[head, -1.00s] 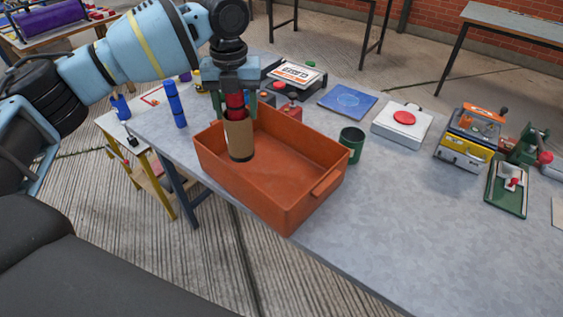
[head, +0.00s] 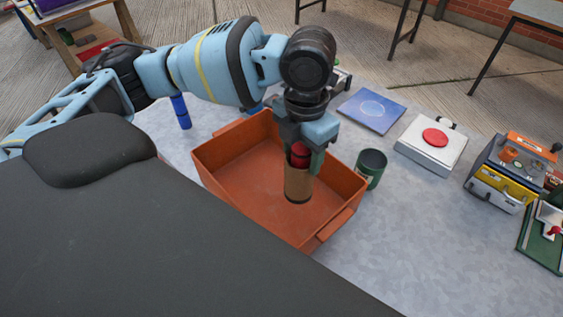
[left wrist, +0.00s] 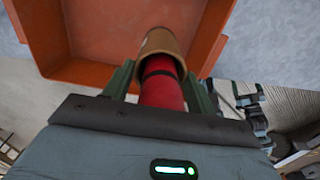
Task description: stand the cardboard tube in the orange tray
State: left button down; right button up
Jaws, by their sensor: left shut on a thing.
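The cardboard tube (head: 298,186) is brown with a dark lower rim, and a red cylindrical part shows at its top. My left gripper (head: 302,160) is shut on it at the red part, and it hangs nearly upright inside the outline of the orange tray (head: 235,170), towards the right end. I cannot tell whether its bottom touches the tray floor. In the left wrist view, the tube (left wrist: 163,42) points away from the green fingers towards the tray (left wrist: 95,30). The red part has a dark band. My right gripper is in neither current view.
A dark green cup (head: 371,165) stands just right of the tray. A blue plate (head: 371,110), a white box with a red button (head: 432,142) and a yellow-grey machine (head: 502,175) stand further right. A blue cylinder (head: 181,111) stands left. The front right tabletop is clear.

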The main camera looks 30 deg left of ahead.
aim_at(299, 183)
pick_arm(q)
jog(key=shift+s+f, duration=0.1)
jog(key=shift+f, duration=0.25)
jog(key=shift+f+b, duration=0.35)
jog(key=shift+f, duration=4.2)
jog(key=shift+c, duration=2.4)
grip_release()
jog(key=shift+f, duration=0.15)
notch_tip(299, 183, up, 12)
jog(key=shift+r+p, duration=0.1)
jog(key=shift+p, duration=0.4)
